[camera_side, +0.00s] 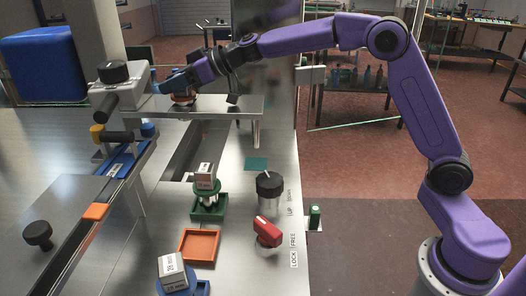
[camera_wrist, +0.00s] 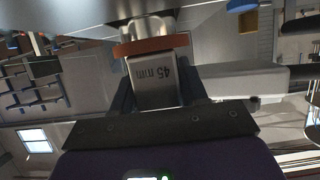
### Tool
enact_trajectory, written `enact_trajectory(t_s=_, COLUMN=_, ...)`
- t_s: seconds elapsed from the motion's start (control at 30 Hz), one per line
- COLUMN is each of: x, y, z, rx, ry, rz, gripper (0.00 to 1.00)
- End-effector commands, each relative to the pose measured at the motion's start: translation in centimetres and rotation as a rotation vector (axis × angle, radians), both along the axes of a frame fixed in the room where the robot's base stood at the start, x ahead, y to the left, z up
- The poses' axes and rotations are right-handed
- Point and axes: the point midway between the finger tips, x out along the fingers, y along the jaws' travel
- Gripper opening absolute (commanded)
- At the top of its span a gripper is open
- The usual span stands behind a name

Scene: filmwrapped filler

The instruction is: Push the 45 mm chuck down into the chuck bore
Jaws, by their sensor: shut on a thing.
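My gripper (camera_side: 178,88) is at the far end of the table, over the steel plate (camera_side: 225,103) beside the grey machine head (camera_side: 122,85). In the wrist view my gripper (camera_wrist: 156,88) is shut on the 45 mm chuck (camera_wrist: 152,73), a pale block with its label upside down. The chuck has an orange-brown collar (camera_wrist: 150,45) and metal jaws (camera_wrist: 140,25) beyond it. The collar also shows in the side view (camera_side: 183,100), low at the plate. The chuck bore is hidden, so I cannot tell how deep the chuck sits.
An orange tray (camera_side: 199,246) is empty. A chuck with a green collar (camera_side: 206,184) stands in a green tray, and a block labelled 28 mm (camera_side: 172,270) stands in front. A black knob (camera_side: 268,185), a red knob (camera_side: 266,232) and a green button (camera_side: 315,216) are to the right.

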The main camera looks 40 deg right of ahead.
Motion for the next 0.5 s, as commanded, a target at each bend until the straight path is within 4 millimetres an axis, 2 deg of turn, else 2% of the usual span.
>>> enact_trajectory(t_s=0.13, x=-0.1, y=0.1, z=0.1, rx=0.001, ry=0.004, rz=0.002, gripper=0.00)
enact_trajectory(t_s=0.27, x=0.0, y=0.1, z=1.2, rx=0.003, ry=-0.002, rz=0.002, gripper=0.00)
enact_trajectory(t_s=0.5, x=0.0, y=0.1, z=5.1, rx=0.004, ry=-0.008, rz=0.001, gripper=0.00)
